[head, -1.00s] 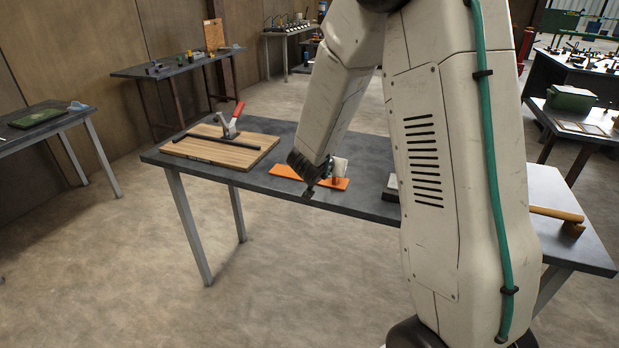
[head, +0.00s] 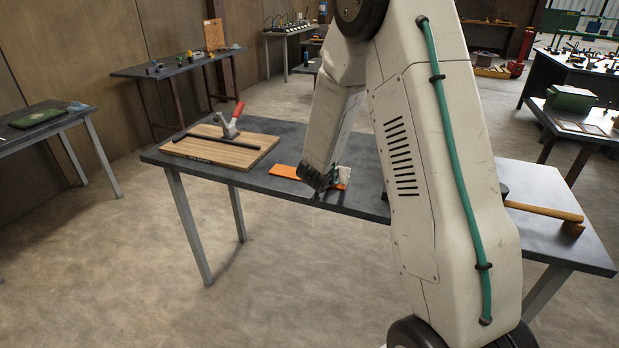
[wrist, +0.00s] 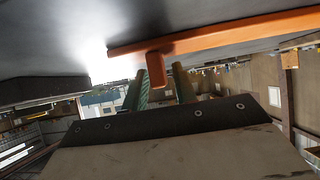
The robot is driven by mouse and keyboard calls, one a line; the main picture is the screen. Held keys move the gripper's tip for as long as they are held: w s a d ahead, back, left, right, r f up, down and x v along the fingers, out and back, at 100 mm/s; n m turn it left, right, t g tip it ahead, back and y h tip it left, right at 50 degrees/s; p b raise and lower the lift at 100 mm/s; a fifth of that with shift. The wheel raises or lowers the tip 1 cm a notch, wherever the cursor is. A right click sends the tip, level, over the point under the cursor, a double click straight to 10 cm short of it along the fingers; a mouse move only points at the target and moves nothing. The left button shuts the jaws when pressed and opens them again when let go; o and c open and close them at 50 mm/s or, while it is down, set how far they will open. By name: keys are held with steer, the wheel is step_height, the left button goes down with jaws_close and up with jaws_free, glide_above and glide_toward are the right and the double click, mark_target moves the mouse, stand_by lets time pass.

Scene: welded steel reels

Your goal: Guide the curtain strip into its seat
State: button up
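An orange strip (head: 288,171) lies flat near the front of the dark table; I cannot tell if it is the curtain strip. In the wrist view the orange strip (wrist: 230,32) has a short orange peg (wrist: 156,70) standing out from it. My gripper (wrist: 160,70) has two greenish fingers apart, one on each side of the peg, with a gap visible. In the head view my gripper (head: 324,186) is low over the strip and hides part of it. A long black bar (head: 200,138) lies on a wooden board (head: 208,150); no seat is clearly identifiable.
A red-handled clamp (head: 236,118) stands on the wooden board. A wooden-handled mallet (head: 545,211) lies at the table's right end. My arm hides the middle of the table (head: 275,200). Other tables stand farther back, with open floor in front.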

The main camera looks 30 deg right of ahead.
jaws_close()
steer(key=shift+r, duration=0.8)
steer(key=shift+r, duration=4.35)
